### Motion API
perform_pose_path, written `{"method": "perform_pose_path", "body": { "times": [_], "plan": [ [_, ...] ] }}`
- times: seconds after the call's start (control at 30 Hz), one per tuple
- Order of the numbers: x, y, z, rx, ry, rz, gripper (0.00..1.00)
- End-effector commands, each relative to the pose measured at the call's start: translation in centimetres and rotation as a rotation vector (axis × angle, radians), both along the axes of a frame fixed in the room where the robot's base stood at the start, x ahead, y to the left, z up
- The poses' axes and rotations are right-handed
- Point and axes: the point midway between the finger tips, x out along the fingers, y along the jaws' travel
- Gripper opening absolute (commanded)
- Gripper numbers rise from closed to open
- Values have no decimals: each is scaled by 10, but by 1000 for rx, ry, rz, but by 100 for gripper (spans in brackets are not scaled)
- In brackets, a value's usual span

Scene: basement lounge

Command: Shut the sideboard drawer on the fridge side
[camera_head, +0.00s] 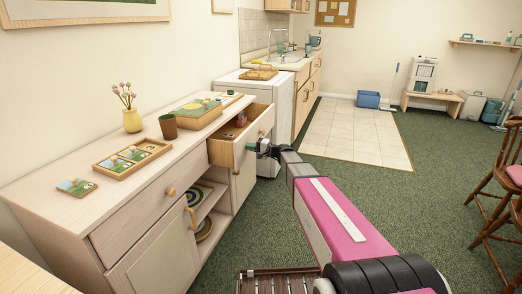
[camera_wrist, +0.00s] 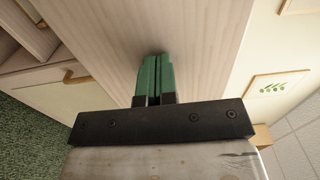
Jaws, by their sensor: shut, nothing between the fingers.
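The pale wood sideboard (camera_head: 120,195) runs along the left wall. Its drawer on the fridge side (camera_head: 222,153) stands pulled out, with small items inside; its round knob (camera_head: 262,132) faces the room. The other drawer (camera_head: 145,205) is shut. The white fridge (camera_head: 286,92) stands just beyond the sideboard. My gripper (camera_head: 251,146) is at the open drawer's front, below the knob. In the wrist view the green fingers (camera_wrist: 153,72) are together and empty, pointing at a pale wood surface (camera_wrist: 190,35). Whether they touch it I cannot tell.
On the sideboard top are a yellow vase (camera_head: 132,120), a brown cup (camera_head: 168,127), and puzzle trays (camera_head: 132,159). An open shelf with plates (camera_head: 205,222) is below. Wooden chairs (camera_head: 497,190) stand at right. Green carpet (camera_head: 420,180) is free in between.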

Motion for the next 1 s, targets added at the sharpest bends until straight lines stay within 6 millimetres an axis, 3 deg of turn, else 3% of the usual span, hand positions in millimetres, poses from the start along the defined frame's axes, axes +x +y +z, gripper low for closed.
{"method": "perform_pose_path", "body": {
  "times": [0.5,0.73,1.0],
  "plan": [
    [39,91,-1,0,0,1,0],
    [50,120,0,0,0,1,0],
    [57,138,0,0,0,0,0]
  ]
}}
